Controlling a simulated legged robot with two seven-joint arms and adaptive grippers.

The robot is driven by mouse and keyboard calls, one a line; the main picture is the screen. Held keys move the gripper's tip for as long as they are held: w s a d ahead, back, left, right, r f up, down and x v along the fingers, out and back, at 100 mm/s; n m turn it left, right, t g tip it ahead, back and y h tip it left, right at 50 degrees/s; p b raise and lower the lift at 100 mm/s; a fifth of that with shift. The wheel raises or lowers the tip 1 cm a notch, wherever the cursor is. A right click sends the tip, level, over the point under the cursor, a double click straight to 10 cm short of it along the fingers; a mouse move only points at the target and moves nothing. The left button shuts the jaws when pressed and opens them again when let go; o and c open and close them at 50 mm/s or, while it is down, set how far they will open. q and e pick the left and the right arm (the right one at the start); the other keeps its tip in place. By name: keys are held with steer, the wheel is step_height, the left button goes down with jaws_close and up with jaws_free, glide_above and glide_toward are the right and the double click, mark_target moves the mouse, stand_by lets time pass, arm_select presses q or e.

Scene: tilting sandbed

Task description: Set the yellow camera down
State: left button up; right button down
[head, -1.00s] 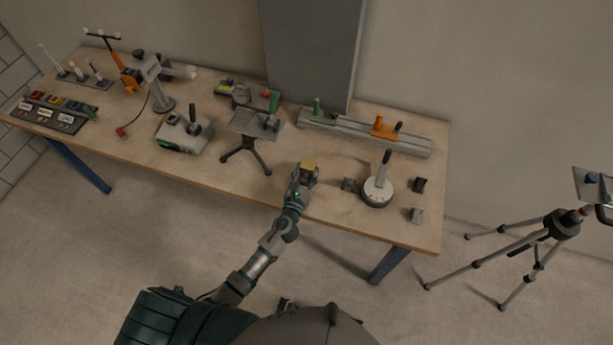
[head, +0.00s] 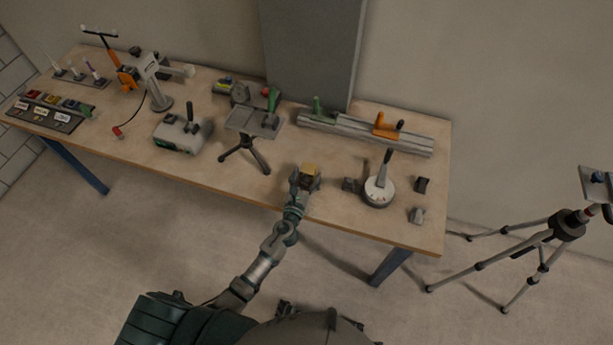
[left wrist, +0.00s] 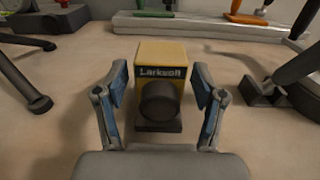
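The yellow camera (head: 311,171) stands upright near the front edge of the workbench (head: 225,185). In the left wrist view the yellow camera (left wrist: 160,62) shows a dark round lens and a dark base, which appears to rest on the bench top. My left gripper (head: 304,181) is at the camera's near side. In the left wrist view my left gripper (left wrist: 160,88) is open, with one finger on each side of the camera and a small gap at both sides. My right gripper does not show.
A small tripod stand (head: 245,150) is left of the camera. A white round base with a lever (head: 379,190) and small dark blocks (head: 421,185) are to the right. A rail with green and orange clamps (head: 365,132) lies behind. A tall tripod (head: 563,226) stands off the bench.

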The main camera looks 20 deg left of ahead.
mark_target(305, 182)
arm_select(q)
steer(key=shift+d+r, duration=0.1)
steer(key=shift+s, duration=0.35)
steer(key=s, duration=0.7)
steer(key=shift+s, duration=0.2)
steer(key=s, duration=0.4)
steer(key=shift+b, duration=0.35)
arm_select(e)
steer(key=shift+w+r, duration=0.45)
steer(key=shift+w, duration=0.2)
arm_select(q)
steer(key=shift+a, duration=0.2)
